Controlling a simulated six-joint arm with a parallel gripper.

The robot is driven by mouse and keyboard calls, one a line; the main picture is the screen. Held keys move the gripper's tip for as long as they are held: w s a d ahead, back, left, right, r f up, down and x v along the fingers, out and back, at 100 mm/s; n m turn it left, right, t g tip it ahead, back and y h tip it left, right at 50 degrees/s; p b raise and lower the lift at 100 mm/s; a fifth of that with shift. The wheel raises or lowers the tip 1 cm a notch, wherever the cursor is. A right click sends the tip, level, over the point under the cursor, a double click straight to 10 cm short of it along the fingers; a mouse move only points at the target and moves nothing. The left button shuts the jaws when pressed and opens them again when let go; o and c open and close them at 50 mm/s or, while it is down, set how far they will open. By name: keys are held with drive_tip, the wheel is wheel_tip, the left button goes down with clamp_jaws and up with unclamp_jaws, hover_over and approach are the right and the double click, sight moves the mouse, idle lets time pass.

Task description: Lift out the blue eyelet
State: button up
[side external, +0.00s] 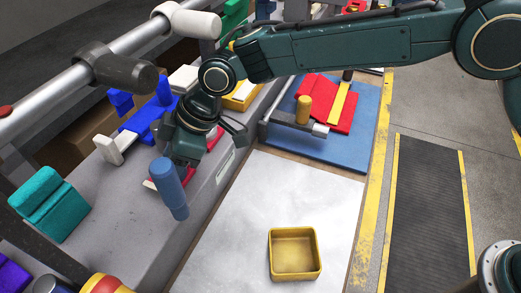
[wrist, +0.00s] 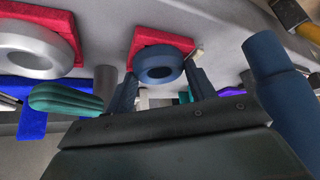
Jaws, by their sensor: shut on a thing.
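The blue eyelet (wrist: 160,67) is a dark blue ring, seen in the wrist view against a red felt square (wrist: 150,38). My gripper (wrist: 162,76) has one finger on each side of the ring and is shut on it. I cannot tell whether the ring still touches the felt. In the side view my gripper (side external: 185,164) is low over the grey bench, behind a blue cylinder.
The upright blue cylinder (side external: 171,190) stands close to my gripper; it also shows in the wrist view (wrist: 284,100). A grey ring (wrist: 32,50) lies on another red square. A yellow tray (side external: 295,276) sits on the white board (side external: 235,220), which is otherwise clear. Teal felt (side external: 48,203) lies left.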

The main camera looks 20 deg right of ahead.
drive_tip(key=shift+r, duration=0.8)
drive_tip(key=shift+s+d+f+t+y, duration=0.15)
drive_tip(key=shift+d+y, duration=0.25)
drive_tip(key=shift+y, duration=0.45)
drive_tip(key=shift+w+d+t+y, duration=0.1)
drive_tip(key=shift+d+t+y, duration=0.2)
drive_tip(key=shift+y, duration=0.55)
wheel_tip(320, 180, up, 6)
drive_tip(key=d, duration=0.3)
drive_tip(key=s+d+r+h, duration=0.1)
drive_tip(key=s+d, duration=0.1)
drive_tip(key=d, duration=0.7)
drive_tip(key=s+d+h, duration=0.2)
drive_tip(key=d, duration=0.8)
drive_tip(key=shift+s+d+r+g, duration=0.15)
drive_tip(key=shift+s+r+g, duration=0.15)
drive_tip(key=shift+r+g, duration=0.15)
drive_tip(key=shift+f, duration=0.1)
